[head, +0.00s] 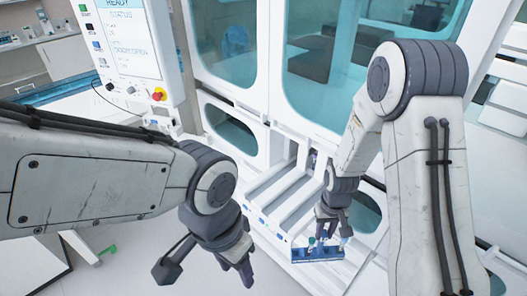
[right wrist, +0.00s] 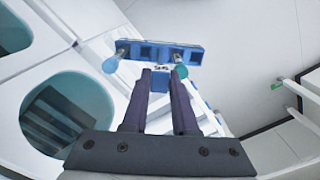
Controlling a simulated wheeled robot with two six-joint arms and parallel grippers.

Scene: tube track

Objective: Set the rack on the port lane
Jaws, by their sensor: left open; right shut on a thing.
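The rack (head: 318,254) is a small blue block with slots, carrying a few tubes. My right gripper (head: 329,236) is shut on it and holds it near the front end of the white lanes (head: 270,190). In the right wrist view the rack (right wrist: 158,51) sits crosswise at the fingertips of my right gripper (right wrist: 160,76), with teal-ended tubes (right wrist: 110,64) at both sides. I cannot tell whether the rack touches the lane surface, or which lane is the port lane. My left gripper (head: 235,266) is open and empty, left of the lanes and apart from the rack.
The white machine with teal windows (head: 330,80) stands behind the lanes. A control screen (head: 128,40) with a red button (head: 158,94) is at the upper left. Small blue marks (head: 262,219) line the lanes' front edge. Pale floor lies below.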

